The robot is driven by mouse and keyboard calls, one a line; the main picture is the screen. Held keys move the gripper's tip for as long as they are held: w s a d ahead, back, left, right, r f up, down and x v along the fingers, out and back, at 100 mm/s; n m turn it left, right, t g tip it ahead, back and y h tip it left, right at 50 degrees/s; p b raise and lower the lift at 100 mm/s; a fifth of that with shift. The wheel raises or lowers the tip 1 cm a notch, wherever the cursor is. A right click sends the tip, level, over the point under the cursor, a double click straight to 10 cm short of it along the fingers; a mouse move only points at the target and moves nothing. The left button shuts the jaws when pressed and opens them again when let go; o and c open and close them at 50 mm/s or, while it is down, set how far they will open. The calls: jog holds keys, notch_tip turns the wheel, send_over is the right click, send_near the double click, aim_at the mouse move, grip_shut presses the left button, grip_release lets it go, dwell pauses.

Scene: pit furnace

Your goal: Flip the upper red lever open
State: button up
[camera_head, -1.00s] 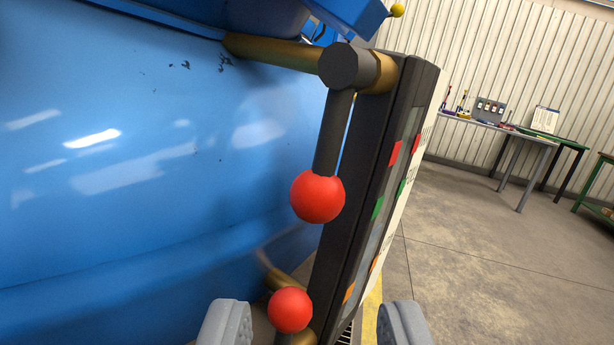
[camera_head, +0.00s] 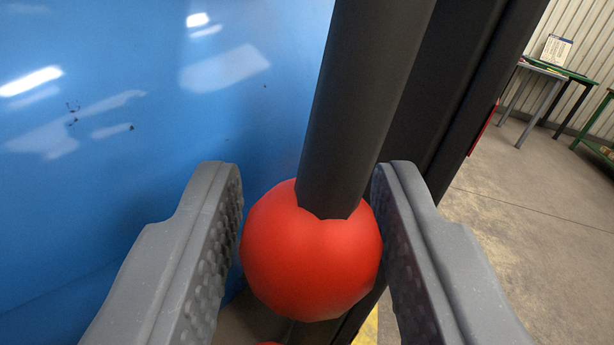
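The upper red lever is a dark grey rod (camera_head: 362,95) that hangs down and ends in a red ball (camera_head: 310,255). My gripper (camera_head: 307,175) is open, with one grey finger on the left of the ball and one on the right. The ball sits between the fingers with hardly any gap at either side; whether they touch it I cannot tell. The lever's upper pivot is out of view. A sliver of red at the bottom edge, below the ball, seems to be the lower lever's ball (camera_head: 269,343).
A shiny blue curved wall (camera_head: 130,190) fills the left. A dark upright panel (camera_head: 440,110) stands close behind the rod and right finger. Open concrete floor (camera_head: 540,225) lies to the right, with a table (camera_head: 540,72) far back by the corrugated wall.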

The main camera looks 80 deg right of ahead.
grip_shut()
